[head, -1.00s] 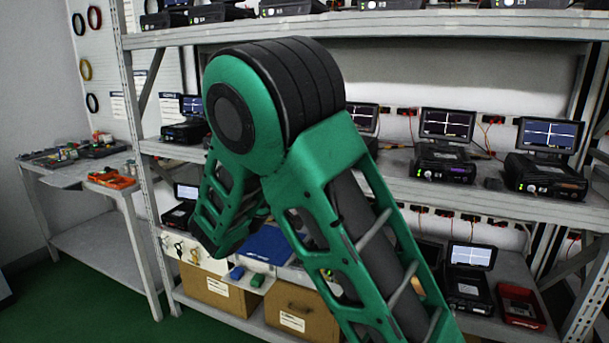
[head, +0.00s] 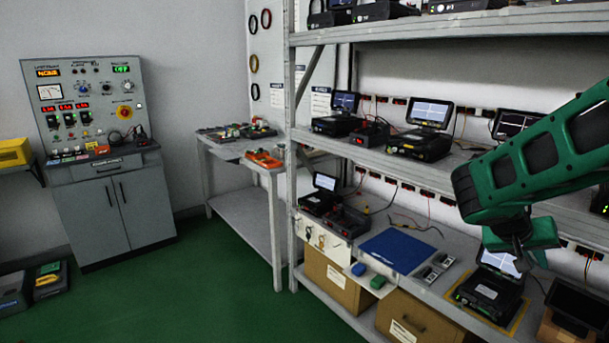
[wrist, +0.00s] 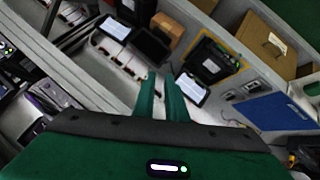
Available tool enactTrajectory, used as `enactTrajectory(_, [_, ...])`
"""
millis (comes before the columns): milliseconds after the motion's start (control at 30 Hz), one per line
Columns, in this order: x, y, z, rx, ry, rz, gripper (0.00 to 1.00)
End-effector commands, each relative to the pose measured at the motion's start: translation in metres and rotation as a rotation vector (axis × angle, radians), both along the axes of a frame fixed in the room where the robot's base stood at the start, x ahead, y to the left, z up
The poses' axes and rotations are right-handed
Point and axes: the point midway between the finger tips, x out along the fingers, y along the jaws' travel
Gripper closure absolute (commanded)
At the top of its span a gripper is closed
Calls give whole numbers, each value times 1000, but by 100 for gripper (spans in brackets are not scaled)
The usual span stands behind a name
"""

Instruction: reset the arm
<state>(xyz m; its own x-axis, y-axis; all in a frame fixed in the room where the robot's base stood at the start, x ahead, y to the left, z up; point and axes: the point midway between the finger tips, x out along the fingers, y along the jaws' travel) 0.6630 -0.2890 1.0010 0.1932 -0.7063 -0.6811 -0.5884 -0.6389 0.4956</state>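My green arm enters the head view from the right edge and bends down over the lower bench level of the rack. Below and beyond the fingers are the shelf, the tester screen (wrist: 190,88) and a black device on a yellow-edged mat (wrist: 238,58).
The rack's middle shelf (head: 470,178) carries several testers close to my arm. A blue mat (head: 397,250) lies on the lower level, with cardboard boxes (head: 332,280) beneath. A side table (head: 225,150) and a grey control cabinet (head: 110,205) stand left.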

Motion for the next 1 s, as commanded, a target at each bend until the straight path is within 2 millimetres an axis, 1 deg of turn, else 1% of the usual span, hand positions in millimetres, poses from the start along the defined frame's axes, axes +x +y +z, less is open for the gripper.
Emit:
enactTrajectory(33, [-24,-3,-6,78,16,-28,88])
enactTrajectory(67, [-36,-2,-11,124,29,-40,88])
enactTrajectory(100, [-53,1,-16,183,44,-54,88])
enactTrajectory(167, [-76,8,-22,269,67,-66,88])
enactTrajectory(200, [-92,14,-26,326,81,-73,88])
enactTrajectory(267, [-115,24,-29,407,101,-78,88])
enactTrajectory(300, [-130,32,-30,460,114,-76,88])
enactTrajectory(400, [-167,55,-31,579,144,-68,88])
enactTrajectory(500, [-198,77,-31,674,172,-46,88])
enactTrajectory(600, [-222,96,-29,740,196,-25,88])
enactTrajectory(733, [-240,111,-28,789,216,-4,88])
enactTrajectory(833, [-244,115,-27,802,223,2,88])
enactTrajectory(1000, [-244,115,-27,802,223,2,88])
